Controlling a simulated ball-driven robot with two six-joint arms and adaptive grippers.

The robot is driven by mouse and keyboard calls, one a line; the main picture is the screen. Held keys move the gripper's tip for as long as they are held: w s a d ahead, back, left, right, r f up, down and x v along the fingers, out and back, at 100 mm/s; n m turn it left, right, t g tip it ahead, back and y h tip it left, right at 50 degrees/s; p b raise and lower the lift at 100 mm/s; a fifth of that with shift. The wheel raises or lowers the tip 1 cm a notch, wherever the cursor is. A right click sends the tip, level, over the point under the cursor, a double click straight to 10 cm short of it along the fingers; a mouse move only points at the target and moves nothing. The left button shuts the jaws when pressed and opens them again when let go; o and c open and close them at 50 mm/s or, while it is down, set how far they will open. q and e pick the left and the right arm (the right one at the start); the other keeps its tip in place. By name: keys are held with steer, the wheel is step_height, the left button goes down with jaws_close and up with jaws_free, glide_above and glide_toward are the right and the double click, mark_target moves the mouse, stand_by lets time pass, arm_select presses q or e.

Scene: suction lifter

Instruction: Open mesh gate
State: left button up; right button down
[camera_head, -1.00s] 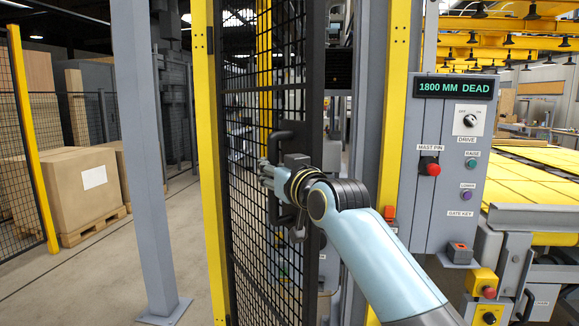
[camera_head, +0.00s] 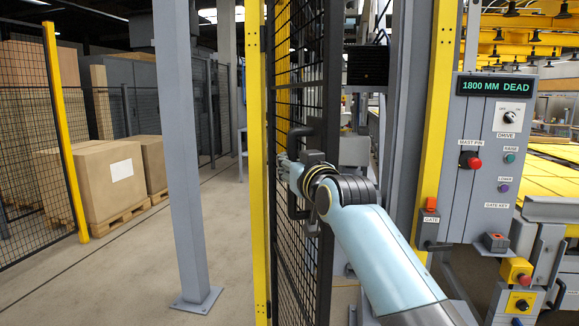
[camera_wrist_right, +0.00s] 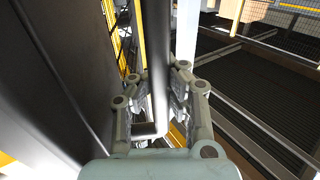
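The black mesh gate (camera_head: 290,230) stands ajar in the head view, seen at a steep angle. Its free edge is apart from the yellow-edged grey post (camera_head: 434,130) on the right. A dark bar handle (camera_head: 297,135) sits on the gate near that edge; it also shows as a long bar in the right wrist view (camera_wrist_right: 156,45). My right gripper (camera_wrist_right: 164,92) is around this bar, with a finger on each side, and looks shut on it. My left gripper is not in view.
A control panel (camera_head: 480,190) reading "1800 MM DEAD" stands right of the opening. A grey column (camera_head: 180,150) stands left of the gate. Boxes on pallets (camera_head: 105,180) stand farther left. The floor between the column and the boxes is clear.

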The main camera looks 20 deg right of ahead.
steer(key=shift+s+f, duration=0.1)
steer(key=shift+f, duration=0.45)
steer(key=c, duration=1.6)
jaws_free()
steer(key=shift+s+r, duration=0.35)
steer(key=shift+s, duration=0.05)
steer(key=shift+o, duration=1)
steer(key=shift+s+r, duration=0.15)
steer(key=shift+o, duration=0.8)
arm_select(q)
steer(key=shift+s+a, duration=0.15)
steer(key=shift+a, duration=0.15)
arm_select(e)
steer(key=s, duration=1.1)
steer(key=shift+s+d, duration=0.2)
steer(key=shift+d, duration=0.05)
